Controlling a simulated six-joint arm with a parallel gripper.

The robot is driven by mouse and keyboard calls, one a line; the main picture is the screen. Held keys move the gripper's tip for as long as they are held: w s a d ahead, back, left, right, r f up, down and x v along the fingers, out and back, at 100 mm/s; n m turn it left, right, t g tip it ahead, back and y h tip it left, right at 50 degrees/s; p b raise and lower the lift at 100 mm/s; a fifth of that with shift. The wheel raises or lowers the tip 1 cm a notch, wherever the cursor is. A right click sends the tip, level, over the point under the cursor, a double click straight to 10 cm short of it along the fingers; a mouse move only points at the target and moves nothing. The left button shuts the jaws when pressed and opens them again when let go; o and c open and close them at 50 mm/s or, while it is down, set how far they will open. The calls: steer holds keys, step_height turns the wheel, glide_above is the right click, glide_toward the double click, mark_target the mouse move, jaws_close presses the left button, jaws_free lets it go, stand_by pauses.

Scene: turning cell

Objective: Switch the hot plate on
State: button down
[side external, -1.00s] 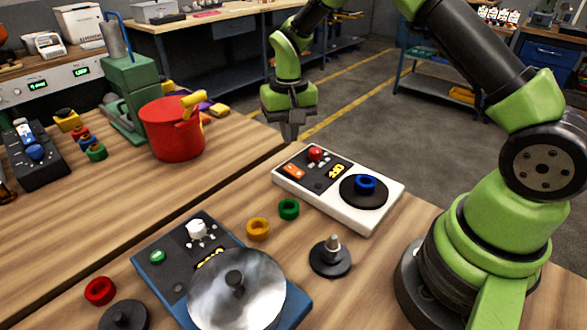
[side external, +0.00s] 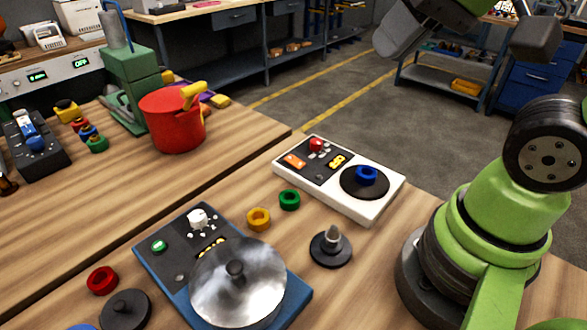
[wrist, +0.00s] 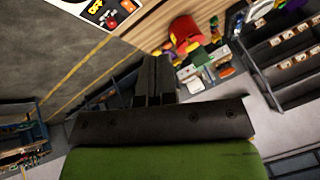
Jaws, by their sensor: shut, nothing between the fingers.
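A white-bodied plate unit (side external: 372,210) stands on the bench with an orange switch (side external: 294,161), a red knob (side external: 316,145), a small yellow display (side external: 337,161) and a round black plate holding a blue nut (side external: 366,174). Nearer stands a blue-and-black unit (side external: 165,268) with a white knob (side external: 198,218), a green button (side external: 159,247) and a shiny lidded pan (side external: 238,285). Which one is the hot plate I cannot tell for sure. My gripper (side external: 392,45) is raised beyond the white unit, apart from it. In the wrist view its fingers (wrist: 152,82) are together and empty.
A red pot (side external: 172,122) stands at the bench's back edge beside a green machine (side external: 128,75). A yellow nut (side external: 258,219), a green nut (side external: 289,200) and a black peg base (side external: 331,249) lie between the units. Open floor lies behind the bench.

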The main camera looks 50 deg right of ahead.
steer(key=s, duration=0.2)
steer(key=shift+s+a+f+t, duration=0.2)
steer(key=shift+s+t, duration=0.1)
steer(key=shift+t, duration=0.1)
steer(key=m+g+h, duration=0.2)
steer(key=m+g, duration=0.4)
steer(key=m, duration=0.8)
glide_above(289, 157)
steer(key=s, duration=0.2)
step_height(289, 157, down, 13)
steer(key=shift+f, duration=0.2)
steer(key=f, duration=0.4)
steer(key=w+f, duration=0.1)
steer(key=f, duration=0.8)
steer(key=shift+w+f, duration=0.35)
